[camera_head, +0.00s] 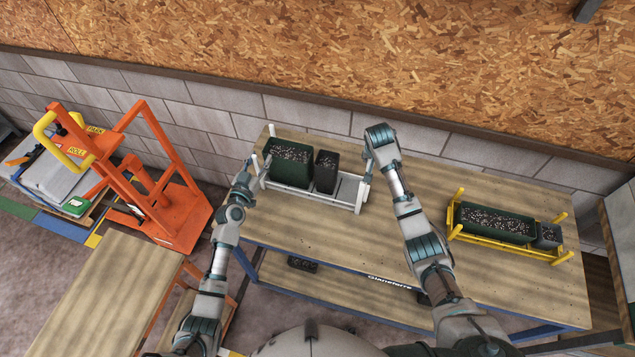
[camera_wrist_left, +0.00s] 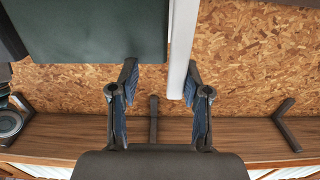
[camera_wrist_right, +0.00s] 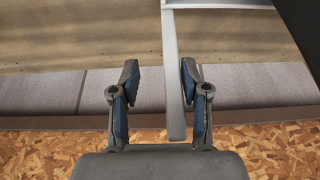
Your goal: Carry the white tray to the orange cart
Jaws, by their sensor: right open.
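The white tray (camera_head: 347,190) stands on the wooden workbench and holds a dark green planter (camera_head: 291,165) and a smaller black pot (camera_head: 325,172). My left gripper (camera_head: 259,172) is at the tray's left end. In the left wrist view a white post (camera_wrist_left: 181,45) stands between its open fingers, close to the right one. My right gripper (camera_head: 366,168) is at the tray's right end. In the right wrist view its open fingers straddle a white post (camera_wrist_right: 172,80), nearer the right finger. The orange cart (camera_head: 178,215) stands left of the bench.
A yellow rack (camera_head: 497,243) with a green planter and a small grey pot stands at the bench's right. Another wooden table (camera_head: 110,290) is at lower left. A block wall (camera_head: 200,115) runs behind the bench. The bench middle right is bare.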

